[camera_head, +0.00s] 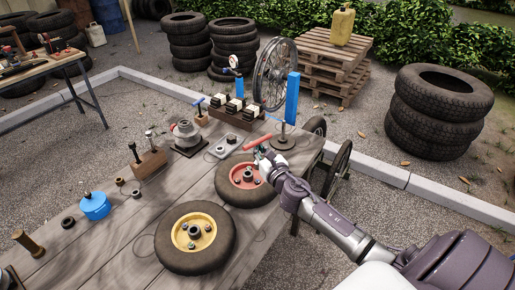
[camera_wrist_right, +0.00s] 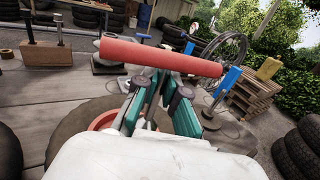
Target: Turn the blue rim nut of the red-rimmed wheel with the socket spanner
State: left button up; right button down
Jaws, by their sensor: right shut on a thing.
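The red-rimmed wheel (camera_head: 231,190) lies flat on the wooden bench, its rim partly covered by my right gripper. Dark nuts show on the red rim; I cannot make out the blue nut. My right gripper (camera_head: 262,160) is over the far right part of this wheel and is shut on the socket spanner. The spanner's red handle (camera_head: 257,142) lies crosswise just beyond the fingers. In the right wrist view the red handle (camera_wrist_right: 160,56) spans above the green-sided fingers (camera_wrist_right: 160,100). The spanner's socket end is hidden. My left gripper is not in view.
A yellow-rimmed wheel (camera_head: 196,237) lies nearer on the bench. A blue pot (camera_head: 95,207), a wooden block with upright tools (camera_head: 149,162) and a spoked wheel between blue posts (camera_head: 273,74) stand around. Stacked tyres (camera_head: 437,112) are on the ground at right.

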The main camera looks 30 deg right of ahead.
aim_at(257, 163)
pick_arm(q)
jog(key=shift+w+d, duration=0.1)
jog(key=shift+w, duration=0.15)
pick_arm(e)
jog(key=shift+r, duration=0.1)
jog(key=shift+r, duration=0.1)
jog(key=shift+f+b, duration=0.35)
jog(key=shift+f, duration=0.25)
notch_tip(257, 163, down, 4)
jog(key=b, duration=0.3)
jog(key=shift+r, duration=0.1)
jog(key=shift+f+b, duration=0.3)
jog(key=shift+b, duration=0.2)
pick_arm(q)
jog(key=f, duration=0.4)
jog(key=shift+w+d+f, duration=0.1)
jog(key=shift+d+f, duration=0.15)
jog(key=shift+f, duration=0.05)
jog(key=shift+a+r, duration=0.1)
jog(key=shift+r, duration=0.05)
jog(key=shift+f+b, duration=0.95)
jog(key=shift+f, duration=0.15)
pick_arm(e)
jog(key=shift+f, duration=1.15)
